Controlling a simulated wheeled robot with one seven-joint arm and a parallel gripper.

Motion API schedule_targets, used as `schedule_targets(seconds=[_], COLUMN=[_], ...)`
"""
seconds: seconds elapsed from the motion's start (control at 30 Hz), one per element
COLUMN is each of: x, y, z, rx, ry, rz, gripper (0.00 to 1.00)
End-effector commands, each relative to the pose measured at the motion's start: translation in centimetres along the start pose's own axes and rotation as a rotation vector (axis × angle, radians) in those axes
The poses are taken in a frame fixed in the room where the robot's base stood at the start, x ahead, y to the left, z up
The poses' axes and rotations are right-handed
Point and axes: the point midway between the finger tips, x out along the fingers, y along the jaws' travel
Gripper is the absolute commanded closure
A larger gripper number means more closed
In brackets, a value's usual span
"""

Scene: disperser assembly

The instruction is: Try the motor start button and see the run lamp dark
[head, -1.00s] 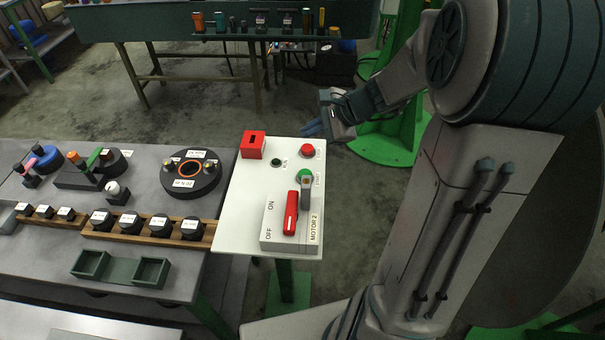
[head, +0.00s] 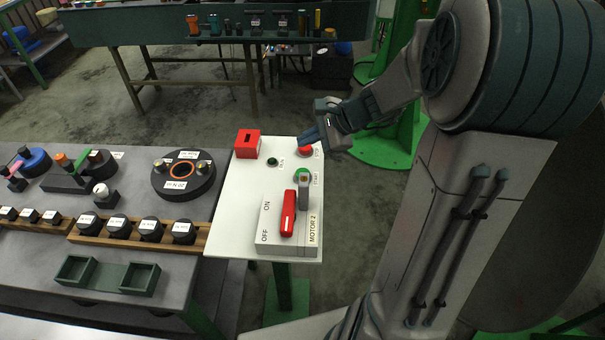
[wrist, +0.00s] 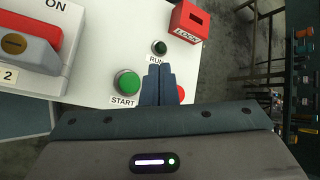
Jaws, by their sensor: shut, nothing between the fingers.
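The green start button (head: 302,174) is on the white panel (head: 226,220). It shows clear of the fingers in the wrist view (wrist: 127,82). The small run lamp (head: 272,161) is dark green and unlit; the wrist view also shows it dark (wrist: 159,47). The red stop button (head: 306,150) is partly hidden by my fingers in the wrist view (wrist: 181,93). My gripper (head: 307,138) is shut and empty, over the far right of the panel by the stop button. In the wrist view its fingertips (wrist: 160,70) appear between start button and run lamp, not visibly touching either.
The MOTOR 2 switch box (head: 266,240) with a red handle (head: 288,213) and a grey piece with a brass disc (wrist: 14,44) stands nearer than the start button. A red lock box (head: 247,144) sits at the panel's far left corner. A grey table (head: 130,265) with parts adjoins left.

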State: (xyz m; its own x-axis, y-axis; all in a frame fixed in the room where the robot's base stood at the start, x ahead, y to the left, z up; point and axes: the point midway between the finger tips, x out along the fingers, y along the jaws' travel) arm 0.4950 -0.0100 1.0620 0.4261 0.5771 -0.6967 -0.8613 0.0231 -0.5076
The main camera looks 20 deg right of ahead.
Motion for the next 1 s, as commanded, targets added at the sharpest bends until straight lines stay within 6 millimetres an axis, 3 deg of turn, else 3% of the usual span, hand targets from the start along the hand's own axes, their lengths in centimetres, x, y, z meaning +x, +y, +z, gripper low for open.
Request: schedule_targets(seconds=[0.5,1.0], x=[5.0,5.3], y=[3.7,3.9], z=[-3.6,-3.8], rx=[0.000,0.000], ry=[0.000,0.000], rz=[0.001,0.000], gripper=[1.00,1.00])
